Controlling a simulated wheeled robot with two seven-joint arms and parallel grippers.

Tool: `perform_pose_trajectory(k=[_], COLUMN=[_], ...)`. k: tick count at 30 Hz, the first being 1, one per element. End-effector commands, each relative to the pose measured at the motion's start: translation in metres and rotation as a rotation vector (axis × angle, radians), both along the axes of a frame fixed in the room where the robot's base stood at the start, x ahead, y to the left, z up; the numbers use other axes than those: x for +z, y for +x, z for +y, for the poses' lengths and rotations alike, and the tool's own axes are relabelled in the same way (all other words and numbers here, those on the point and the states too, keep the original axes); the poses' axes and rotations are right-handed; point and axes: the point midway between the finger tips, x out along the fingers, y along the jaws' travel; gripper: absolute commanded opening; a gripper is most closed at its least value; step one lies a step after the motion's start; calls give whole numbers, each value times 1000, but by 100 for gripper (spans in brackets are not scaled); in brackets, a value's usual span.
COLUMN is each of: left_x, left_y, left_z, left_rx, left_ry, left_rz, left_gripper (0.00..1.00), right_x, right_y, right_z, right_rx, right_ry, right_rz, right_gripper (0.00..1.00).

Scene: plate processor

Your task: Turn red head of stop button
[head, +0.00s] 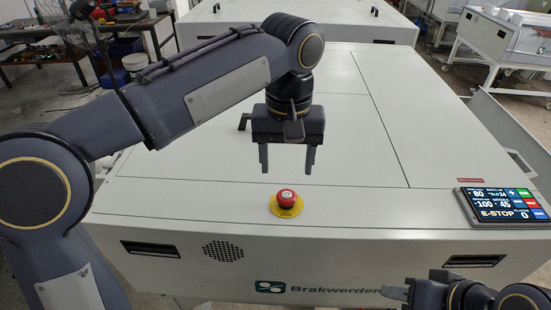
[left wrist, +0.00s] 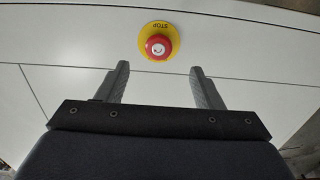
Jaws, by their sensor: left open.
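The stop button's red head (head: 287,198) sits on a round yellow base (head: 286,211) on the white machine's front top edge in the head view. My left gripper (head: 287,171) is open and empty, pointing down above and behind the button, apart from it. In the left wrist view, the red head (left wrist: 158,47) and yellow base (left wrist: 172,32) marked STOP lie beyond the two fingertips (left wrist: 160,68), roughly centred between them. My right gripper (head: 395,293) shows only partly at the bottom right of the head view; its fingers are not clear.
The white machine (head: 210,196) has a broad flat top with panel seams. A touch display (head: 502,204) reading E-STOP stands at its right front. A black handle (head: 243,121) is on the top, left of my left gripper. The surface around the button is clear.

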Motion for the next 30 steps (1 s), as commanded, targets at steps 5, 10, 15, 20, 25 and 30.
perform_pose_trajectory(k=[5,10,15,20,25,30], left_x=[-14,-42,-66,-76,-78,-78], left_y=[1,1,1,1,1,1], left_z=[-4,-3,-3,-3,-3,-3], left_rx=[4,3,4,4,4,4], left_ry=[8,8,6,4,4,4], left_rz=[5,6,5,3,3,3], left_gripper=[61,61,61,61,61,51], right_x=[-2,-3,-4,-4,-4,-4], right_y=[0,0,0,0,0,0], right_z=[0,0,0,0,0,0], right_rx=[0,0,0,0,0,0], right_ry=[0,0,0,0,0,0], right_rz=[0,0,0,0,0,0], right_gripper=[36,36,36,36,36,36])
